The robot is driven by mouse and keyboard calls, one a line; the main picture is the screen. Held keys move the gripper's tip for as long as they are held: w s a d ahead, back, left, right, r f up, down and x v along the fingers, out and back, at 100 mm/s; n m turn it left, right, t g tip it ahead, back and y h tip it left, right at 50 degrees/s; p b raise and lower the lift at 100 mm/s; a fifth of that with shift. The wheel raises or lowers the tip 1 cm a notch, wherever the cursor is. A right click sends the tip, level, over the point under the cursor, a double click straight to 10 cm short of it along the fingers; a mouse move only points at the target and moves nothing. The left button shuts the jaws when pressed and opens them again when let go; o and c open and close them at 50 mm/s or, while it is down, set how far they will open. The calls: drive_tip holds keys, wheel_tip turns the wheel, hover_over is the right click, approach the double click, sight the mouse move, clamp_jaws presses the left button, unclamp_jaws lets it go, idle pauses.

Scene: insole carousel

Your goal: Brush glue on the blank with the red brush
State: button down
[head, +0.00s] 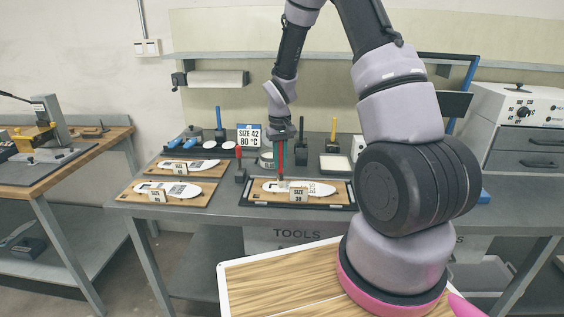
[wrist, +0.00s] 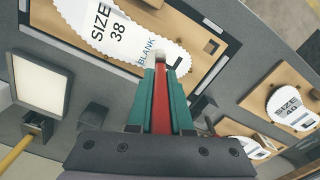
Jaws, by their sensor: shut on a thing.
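The white blank (head: 322,188) lies on a wooden board in a dark tray (head: 346,205) on the grey bench, behind a small "SIZE 38" card (head: 298,195). In the wrist view, the blank (wrist: 100,30) is printed "SIZE 38" and "BLANK". My gripper (head: 283,163) points down over the tray, its green fingers (wrist: 163,85) shut on the red brush (wrist: 162,110). The brush's pale tip (wrist: 161,56) appears over or at the blank's edge beside the word "BLANK". I cannot tell whether it touches. The top of the brush is hidden by the gripper.
Two boards with other insoles (head: 170,190) (head: 190,165) lie to the left. Behind stand a blue-handled tool (head: 219,118), a "SIZE 42 80°C" sign (head: 249,135) and a yellow-handled tool (head: 333,130). A pale square pad (wrist: 40,82) lies beside the tray.

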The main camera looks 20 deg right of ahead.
sight(278, 173)
drive_tip(key=shift+w+a, duration=0.15)
drive_tip(key=shift+a, duration=0.25)
wheel_tip(278, 173, up, 2)
drive_tip(key=shift+d+r, duration=0.1)
drive_tip(key=shift+r, duration=2.9)
